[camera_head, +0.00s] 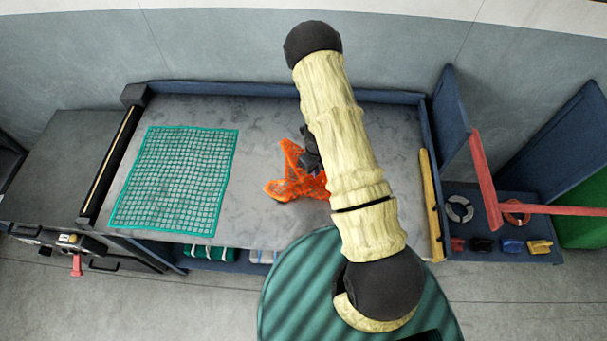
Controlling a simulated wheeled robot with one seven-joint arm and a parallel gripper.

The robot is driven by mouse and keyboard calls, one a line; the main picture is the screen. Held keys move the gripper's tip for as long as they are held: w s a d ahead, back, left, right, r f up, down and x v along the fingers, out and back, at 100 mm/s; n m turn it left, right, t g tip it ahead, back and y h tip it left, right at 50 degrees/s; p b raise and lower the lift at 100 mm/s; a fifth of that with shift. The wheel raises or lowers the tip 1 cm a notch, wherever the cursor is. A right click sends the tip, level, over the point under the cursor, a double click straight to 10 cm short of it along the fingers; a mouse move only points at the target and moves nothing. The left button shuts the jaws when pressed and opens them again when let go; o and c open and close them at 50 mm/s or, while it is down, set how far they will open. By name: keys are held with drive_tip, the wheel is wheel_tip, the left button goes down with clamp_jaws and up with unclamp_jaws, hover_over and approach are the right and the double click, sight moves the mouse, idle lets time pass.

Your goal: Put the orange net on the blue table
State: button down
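The orange net (287,187) is a crumpled heap in the middle of a table (265,120) with a grey top and blue edges. Part of the net rises in a peak beside my gripper (309,166). My gripper is a small dark shape at the net's right side, partly covered by my arm. It is close to the net or touching it. The fingertips are too small and hidden to show whether they are open or shut on the net.
A green net (175,180) lies flat on the table's left part. Blue panels (451,115) and red bars (487,180) stand at the right, above a low blue shelf (495,205) with rings and small blocks. A grey wall closes the back.

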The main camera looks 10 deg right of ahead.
drive_tip(key=w+a+f, duration=0.1)
drive_tip(key=a, duration=0.2)
drive_tip(key=w+a+f, duration=0.1)
drive_tip(key=a, duration=0.3)
drive_tip(key=w+a+f, duration=0.1)
drive_tip(key=a, duration=0.2)
drive_tip(key=shift+w+a+f, duration=0.3)
drive_tip(key=shift+w+f, duration=0.05)
drive_tip(key=shift+f, duration=0.1)
wheel_tip(320, 180, down, 5)
drive_tip(key=b, duration=0.4)
drive_tip(key=shift+f, duration=0.15)
